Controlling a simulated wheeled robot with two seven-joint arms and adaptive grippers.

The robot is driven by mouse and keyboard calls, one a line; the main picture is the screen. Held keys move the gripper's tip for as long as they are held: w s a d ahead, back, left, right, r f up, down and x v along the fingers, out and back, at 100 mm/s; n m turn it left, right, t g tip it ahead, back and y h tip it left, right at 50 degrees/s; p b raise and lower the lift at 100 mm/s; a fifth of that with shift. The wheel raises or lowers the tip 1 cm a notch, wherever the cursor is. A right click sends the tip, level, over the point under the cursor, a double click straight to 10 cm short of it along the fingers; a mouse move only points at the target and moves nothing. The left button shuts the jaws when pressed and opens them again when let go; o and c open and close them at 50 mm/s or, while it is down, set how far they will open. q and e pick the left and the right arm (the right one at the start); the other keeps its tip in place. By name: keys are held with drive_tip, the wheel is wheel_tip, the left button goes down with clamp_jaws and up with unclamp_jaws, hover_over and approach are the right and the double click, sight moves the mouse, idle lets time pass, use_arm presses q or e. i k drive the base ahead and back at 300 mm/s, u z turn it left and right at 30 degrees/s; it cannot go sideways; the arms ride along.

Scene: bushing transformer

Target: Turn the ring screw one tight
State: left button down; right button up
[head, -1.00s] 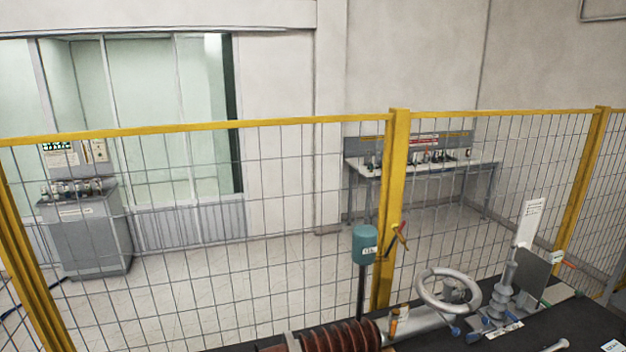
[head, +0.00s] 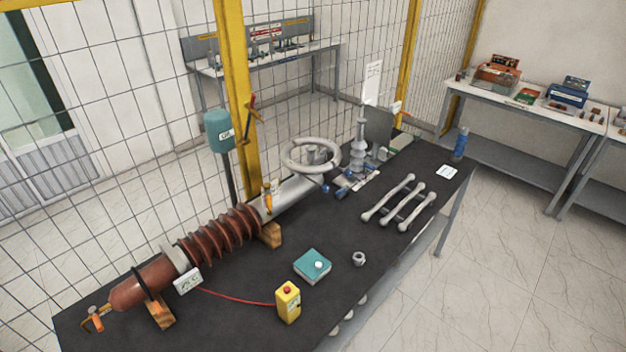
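A brown ribbed bushing (head: 222,235) lies along the dark table (head: 400,252) in the head view. A grey tube (head: 297,198) extends from its far end, and a large pale grey ring (head: 290,158) stands around the fittings there. A small grey ring-shaped part (head: 359,258) lies alone on the table, right of a teal box (head: 312,266) with a white knob. I cannot tell which of these is ring screw one, or how tight it is. Neither gripper is in view.
A yellow box (head: 288,302) with a red top stands near the front, joined to a red wire. Several pale rods (head: 388,198) lie at the right. A blue bottle (head: 460,143) stands at the far right corner. A mesh fence (head: 120,150) runs behind the table. Wooden blocks (head: 270,235) support the bushing.

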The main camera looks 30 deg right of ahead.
sight(326, 189)
drive_tip(key=k, duration=1.3)
drive_tip(key=z, duration=0.8)
drive_tip(key=i, duration=1.15)
drive_tip(key=u, duration=0.05)
